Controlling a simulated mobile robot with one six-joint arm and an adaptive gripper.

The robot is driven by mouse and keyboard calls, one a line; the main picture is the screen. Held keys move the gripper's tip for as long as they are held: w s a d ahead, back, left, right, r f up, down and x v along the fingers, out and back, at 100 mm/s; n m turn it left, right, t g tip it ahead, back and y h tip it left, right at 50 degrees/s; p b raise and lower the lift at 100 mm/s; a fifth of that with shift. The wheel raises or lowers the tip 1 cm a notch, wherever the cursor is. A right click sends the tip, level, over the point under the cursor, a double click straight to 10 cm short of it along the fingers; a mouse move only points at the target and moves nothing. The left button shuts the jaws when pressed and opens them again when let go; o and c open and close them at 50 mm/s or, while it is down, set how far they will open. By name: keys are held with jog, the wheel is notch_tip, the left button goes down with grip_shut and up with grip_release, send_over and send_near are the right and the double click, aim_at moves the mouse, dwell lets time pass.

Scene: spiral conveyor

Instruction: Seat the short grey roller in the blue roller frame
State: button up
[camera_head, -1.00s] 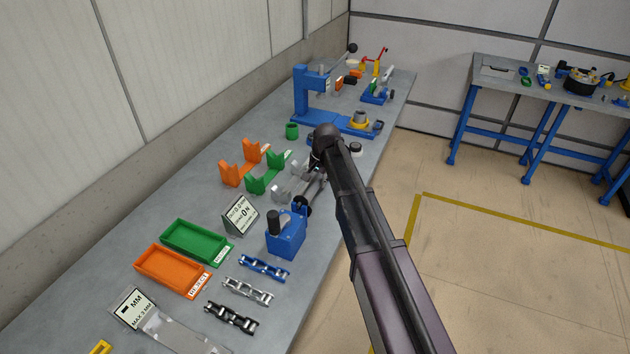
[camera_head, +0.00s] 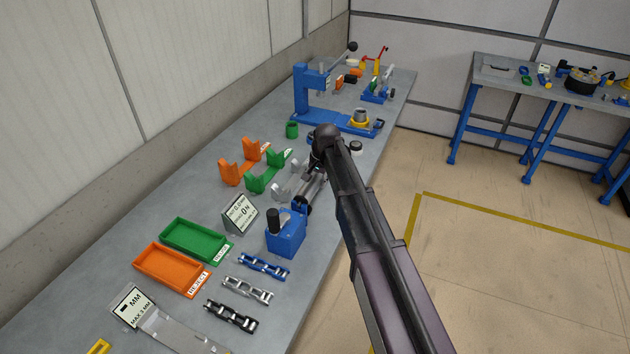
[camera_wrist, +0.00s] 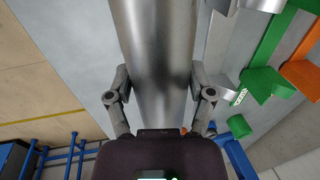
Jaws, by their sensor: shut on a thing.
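A smooth grey metal roller (camera_wrist: 155,60) runs up the middle of the wrist view between the two fingers of my gripper (camera_wrist: 160,92). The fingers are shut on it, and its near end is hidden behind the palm. In the head view the grey roller (camera_head: 312,188) shows partly beside a grey V-cradle (camera_head: 285,192); whether it touches the cradle is unclear. My gripper (camera_head: 316,168) is mostly hidden by my arm there. A blue frame-like fixture with grey parts (camera_head: 376,94) stands at the bench's far end; I cannot tell whether it is the roller frame.
Green (camera_head: 262,182) and orange (camera_head: 236,172) cradles stand left of my gripper. A blue press (camera_head: 306,98) stands behind it, and a blue block device (camera_head: 286,238) in front. Green (camera_head: 194,240) and orange (camera_head: 168,272) trays and several chain pieces lie nearer.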

aim_at(315, 176)
jog(key=shift+f+b, duration=0.55)
dwell(0.7)
jog(key=o, duration=0.9)
jog(key=shift+r, duration=0.15)
notch_tip(315, 176, up, 9)
jog(key=p, duration=0.9)
dwell(0.6)
